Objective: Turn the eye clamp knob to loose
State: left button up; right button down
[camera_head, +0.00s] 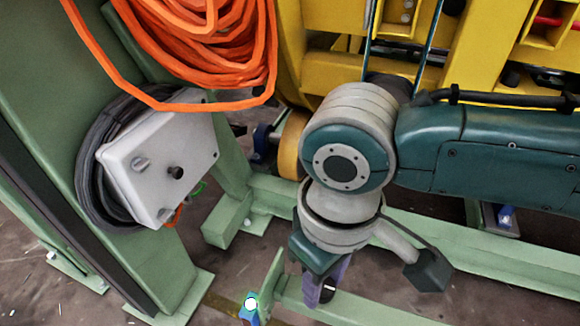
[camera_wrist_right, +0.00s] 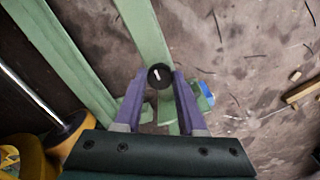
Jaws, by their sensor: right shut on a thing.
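The eye clamp knob is a round black knob (camera_wrist_right: 160,77) with a white pointer mark, seen between the fingertips in the right wrist view. The mark stands nearly upright in that view, tilted slightly. My right gripper (camera_wrist_right: 159,79) has its two purple fingers on either side of the knob and is shut on it. In the head view, my right gripper (camera_head: 325,288) points down below the wrist, and part of the dark knob (camera_head: 328,294) shows beside a purple finger. Any label around the knob cannot be read. My left gripper is not in view.
Green frame beams (camera_head: 480,250) run low behind my right gripper. A blue fitting with a white ball (camera_head: 250,306) stands to its left. A grey control box (camera_head: 160,160) hangs on a green post, below a coiled orange hose (camera_head: 215,40). Yellow machinery (camera_head: 330,75) is behind.

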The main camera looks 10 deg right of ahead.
jog(key=shift+r+n+p, duration=0.15)
jog(key=shift+n+p, duration=1.45)
jog(key=shift+n, duration=0.4)
jog(key=n+p, duration=0.1)
jog(key=n, duration=0.2)
jog(key=shift+n, duration=0.4)
jog(key=n+p, duration=0.1)
jog(key=n, duration=0.2)
jog(key=shift+n, duration=0.3)
jog(key=n, duration=1)
jog(key=shift+n, duration=1.4)
